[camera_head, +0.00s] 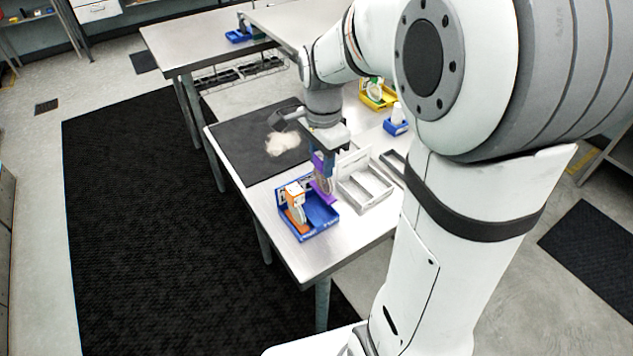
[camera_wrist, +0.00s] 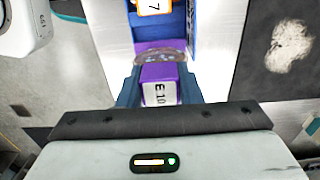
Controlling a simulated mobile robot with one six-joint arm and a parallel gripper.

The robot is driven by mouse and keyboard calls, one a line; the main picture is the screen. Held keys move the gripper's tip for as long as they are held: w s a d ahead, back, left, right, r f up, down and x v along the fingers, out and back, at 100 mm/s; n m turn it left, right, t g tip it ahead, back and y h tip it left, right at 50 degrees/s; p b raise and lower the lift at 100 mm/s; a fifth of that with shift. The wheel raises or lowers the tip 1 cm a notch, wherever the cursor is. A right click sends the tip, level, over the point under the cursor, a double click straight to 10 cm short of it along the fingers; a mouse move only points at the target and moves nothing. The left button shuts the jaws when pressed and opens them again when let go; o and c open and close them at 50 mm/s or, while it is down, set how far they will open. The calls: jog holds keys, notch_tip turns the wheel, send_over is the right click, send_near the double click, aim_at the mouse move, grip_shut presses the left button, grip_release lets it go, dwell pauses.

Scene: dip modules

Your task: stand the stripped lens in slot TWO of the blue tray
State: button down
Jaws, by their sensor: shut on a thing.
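My gripper (camera_head: 323,170) points down over the blue tray (camera_head: 318,231) near the table's front corner. Its blue fingers, also in the wrist view (camera_wrist: 160,88), are shut on a purple piece (camera_wrist: 159,72) with a white label reading like "E10". A clear rounded lens (camera_wrist: 160,56) shows just beyond the label, with more purple past it. In the head view the purple lens piece (camera_head: 321,187) is upright at the tray's right part. I cannot tell whether it touches the tray floor. An orange-and-white module (camera_head: 295,204) stands in the tray's left part. Slot markings are too small to read.
A white compartment tray (camera_head: 364,206) stands right of the blue tray. A dark mat (camera_head: 240,150) with a pale heap (camera_head: 283,143) lies behind. A yellow tray (camera_head: 378,100) and a small blue holder with a white bottle (camera_head: 397,113) are farther back.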

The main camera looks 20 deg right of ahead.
aim_at(320, 191)
notch_tip(320, 191, down, 2)
jog(key=shift+a+f, duration=0.1)
jog(key=shift+a, duration=0.05)
jog(key=shift+a+f, duration=0.1)
jog(key=shift+f, duration=1.7)
jog(key=shift+s, duration=0.1)
jog(key=shift+f, duration=0.2)
jog(key=c, duration=1)
grip_release()
jog(key=shift+r, duration=0.1)
